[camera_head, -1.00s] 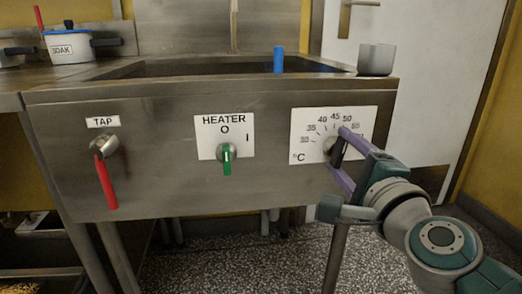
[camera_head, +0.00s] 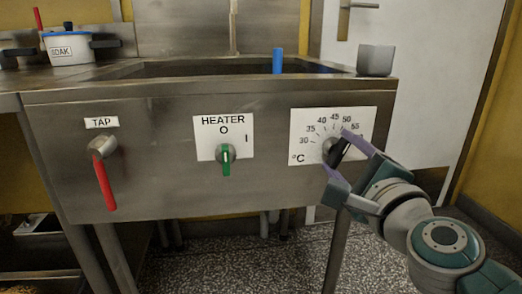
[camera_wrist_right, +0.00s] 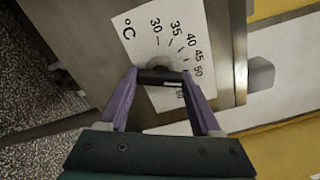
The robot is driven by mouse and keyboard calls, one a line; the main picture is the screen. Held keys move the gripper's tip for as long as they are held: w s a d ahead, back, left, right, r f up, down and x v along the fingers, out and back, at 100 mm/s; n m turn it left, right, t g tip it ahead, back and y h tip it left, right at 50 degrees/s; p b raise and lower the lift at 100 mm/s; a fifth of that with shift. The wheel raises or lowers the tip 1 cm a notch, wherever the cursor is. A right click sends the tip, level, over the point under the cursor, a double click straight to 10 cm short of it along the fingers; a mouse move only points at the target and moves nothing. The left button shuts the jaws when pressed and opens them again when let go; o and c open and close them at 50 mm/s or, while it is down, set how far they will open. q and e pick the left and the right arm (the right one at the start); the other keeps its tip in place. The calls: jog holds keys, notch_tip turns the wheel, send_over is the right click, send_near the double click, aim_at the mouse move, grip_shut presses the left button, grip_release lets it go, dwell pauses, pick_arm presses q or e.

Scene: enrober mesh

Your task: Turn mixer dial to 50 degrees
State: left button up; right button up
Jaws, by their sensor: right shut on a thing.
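The mixer dial (camera_head: 335,150) is a round metal knob with a black pointer handle. It sits on a white °C scale plate (camera_head: 299,128) at the right of the steel sink front. The scale reads 30, 35, 40, 45, 50, 55 in an arc. My right gripper (camera_head: 337,156) has its purple fingers on both sides of the black handle and is shut on it. In the right wrist view the fingers (camera_wrist_right: 160,78) clasp the dark handle (camera_wrist_right: 160,75) across the dial. The handle points up and right; its exact reading is partly hidden by the fingers. My left gripper is out of view.
A heater switch (camera_head: 226,160) with a green handle and a tap (camera_head: 103,150) with a red lever are to the left. A blue cylinder (camera_head: 278,60) and a grey cup (camera_head: 375,60) stand at the sink's rim. A pot (camera_head: 68,48) is at the far left.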

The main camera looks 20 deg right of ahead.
jog(key=o, duration=1.4)
jog(key=shift+s+a, duration=0.1)
jog(key=shift+s, duration=0.4)
jog(key=v, duration=0.9)
